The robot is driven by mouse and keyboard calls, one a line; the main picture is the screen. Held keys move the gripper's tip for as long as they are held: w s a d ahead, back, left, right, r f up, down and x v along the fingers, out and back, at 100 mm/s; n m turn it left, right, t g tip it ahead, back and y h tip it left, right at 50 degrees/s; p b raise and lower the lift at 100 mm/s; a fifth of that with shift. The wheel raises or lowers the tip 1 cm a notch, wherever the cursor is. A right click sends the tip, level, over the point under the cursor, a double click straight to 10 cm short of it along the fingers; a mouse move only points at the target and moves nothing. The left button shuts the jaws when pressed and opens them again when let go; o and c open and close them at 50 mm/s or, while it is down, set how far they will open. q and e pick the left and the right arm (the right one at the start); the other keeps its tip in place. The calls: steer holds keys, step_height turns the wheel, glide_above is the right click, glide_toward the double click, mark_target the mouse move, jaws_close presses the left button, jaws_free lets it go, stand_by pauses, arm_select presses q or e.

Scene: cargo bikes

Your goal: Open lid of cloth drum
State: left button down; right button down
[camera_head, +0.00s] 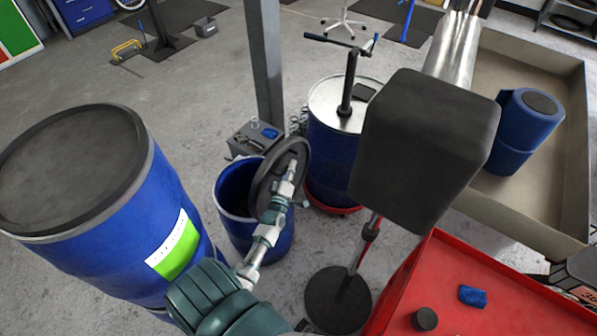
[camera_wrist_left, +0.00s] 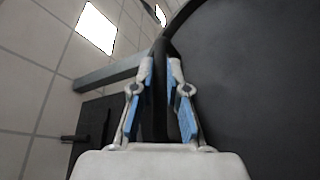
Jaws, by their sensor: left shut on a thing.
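The cloth drum (camera_head: 236,215) is a small blue drum in the middle of the head view. Its mouth is uncovered on the left, and its dark inside shows. Its round black lid (camera_head: 273,172) stands steeply tilted at the right side of the mouth. My left gripper (camera_head: 291,168) is shut on the lid at its face or edge. My right gripper is not in view.
A large blue drum (camera_head: 95,215) with a black lid stands at left. A blue drum with a pump (camera_head: 335,160) stands behind right. A grey post (camera_head: 265,75) rises behind the cloth drum. A dark box-shaped head on a stand (camera_head: 425,140) and a red cart (camera_head: 480,290) are at right.

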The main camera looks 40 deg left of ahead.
arm_select(q)
steer(key=shift+w+a+r, duration=0.1)
steer(key=shift+a+r, duration=0.2)
steer(key=shift+r, duration=0.2)
steer(key=c, duration=1.2)
jaws_free()
steer(key=shift+a+f, duration=0.1)
steer(key=shift+a, duration=0.2)
steer(key=shift+f, duration=0.25)
steer(key=shift+d, duration=0.25)
steer(key=shift+s+d+f, duration=0.1)
steer(key=shift+s+d, duration=0.1)
steer(key=shift+s, duration=0.25)
steer(key=v, duration=1)
steer(key=shift+s+d+f, duration=0.1)
steer(key=shift+s+f, duration=0.05)
steer(key=shift+s, duration=0.25)
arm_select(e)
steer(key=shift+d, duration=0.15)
